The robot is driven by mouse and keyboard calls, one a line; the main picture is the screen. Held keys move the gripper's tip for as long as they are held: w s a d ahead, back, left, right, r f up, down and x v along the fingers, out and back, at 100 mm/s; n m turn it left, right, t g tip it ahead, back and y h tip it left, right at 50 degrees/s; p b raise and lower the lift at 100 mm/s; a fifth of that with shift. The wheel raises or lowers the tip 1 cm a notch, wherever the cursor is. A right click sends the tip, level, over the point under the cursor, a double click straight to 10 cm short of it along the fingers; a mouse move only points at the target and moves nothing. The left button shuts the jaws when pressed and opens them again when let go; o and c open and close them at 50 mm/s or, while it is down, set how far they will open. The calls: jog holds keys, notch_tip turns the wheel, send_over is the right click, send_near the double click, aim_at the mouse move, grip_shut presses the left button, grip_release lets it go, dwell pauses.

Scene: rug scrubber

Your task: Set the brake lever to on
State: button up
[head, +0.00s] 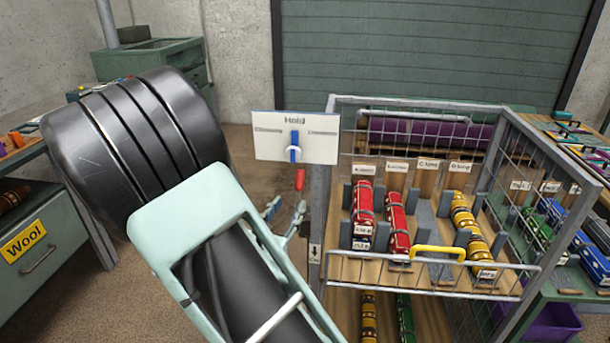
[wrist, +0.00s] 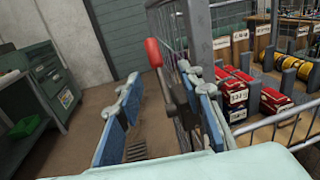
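The brake lever has a red handle (head: 299,180) and stands at the left front post of the wire cart (head: 313,215). In the wrist view the red handle (wrist: 153,52) rises near the middle, its dark metal arm running down between the finger pads. My gripper (head: 287,206) is just below the handle in the head view. In the wrist view my gripper (wrist: 162,85) is open, its blue-padded fingers on either side of the lever. The right pad looks closer to the lever; contact cannot be told. The lever's lower end is hidden.
A white sign (head: 265,147) reading "Hold" with a blue pointer (head: 294,153) stands above the lever. The cart carries red and yellow rolls (head: 463,222) behind a front rail with a yellow handle (head: 437,251). A green "Wool" cabinet (head: 45,265) is at left. Floor left of the cart is clear.

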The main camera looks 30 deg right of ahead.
aim_at(298, 187)
jog(key=shift+n+t, duration=0.3)
jog(key=shift+n, duration=0.2)
jog(key=x, duration=1.1)
jog(key=shift+w+a+f, duration=0.15)
jog(key=shift+w+a, duration=0.05)
grip_shut()
